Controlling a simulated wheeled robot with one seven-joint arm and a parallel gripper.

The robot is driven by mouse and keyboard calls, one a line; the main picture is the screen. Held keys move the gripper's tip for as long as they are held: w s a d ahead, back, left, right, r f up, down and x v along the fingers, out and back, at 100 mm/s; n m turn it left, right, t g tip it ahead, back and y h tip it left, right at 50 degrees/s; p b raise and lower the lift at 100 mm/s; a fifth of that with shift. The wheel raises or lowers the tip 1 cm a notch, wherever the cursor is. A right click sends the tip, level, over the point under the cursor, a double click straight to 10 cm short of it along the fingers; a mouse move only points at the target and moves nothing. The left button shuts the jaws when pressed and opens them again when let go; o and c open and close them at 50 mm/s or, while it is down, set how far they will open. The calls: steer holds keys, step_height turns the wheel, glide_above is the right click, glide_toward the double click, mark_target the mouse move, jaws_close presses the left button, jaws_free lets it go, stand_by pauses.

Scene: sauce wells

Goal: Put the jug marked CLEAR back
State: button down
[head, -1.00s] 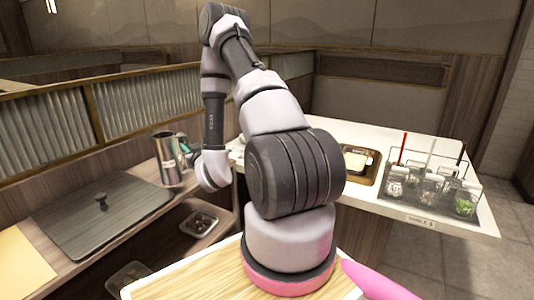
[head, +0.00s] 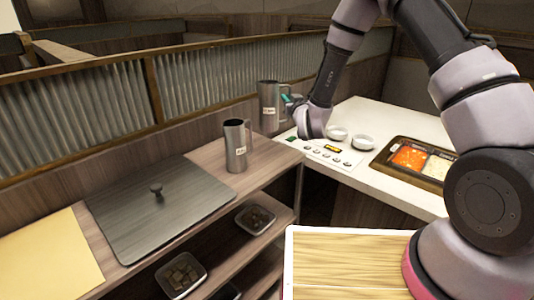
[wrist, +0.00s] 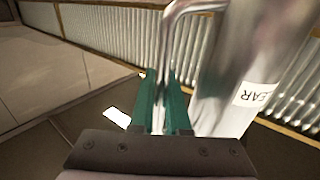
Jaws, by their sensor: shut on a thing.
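My gripper (head: 289,102) is shut on the handle of a steel jug (head: 268,106) and holds it upright at the far end of the wooden counter. The wrist view shows the green fingers (wrist: 162,92) on either side of the thin handle.
A flat grey lid (head: 155,222) with a knob lies left of the standing jug. A white counter (head: 410,195) at right bears a button panel (head: 325,152), two small white bowls (head: 337,132) and a sauce well (head: 405,156). A corrugated partition (head: 105,105) runs behind. Dark trays (head: 255,218) sit on the shelf below.

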step_height(320, 180, down, 10)
steer(key=a, duration=0.1)
steer(key=shift+s+a+r, duration=0.15)
steer(key=shift+s+a, duration=0.05)
steer(key=shift+a, duration=0.1)
steer(key=c, duration=0.9)
jaws_free()
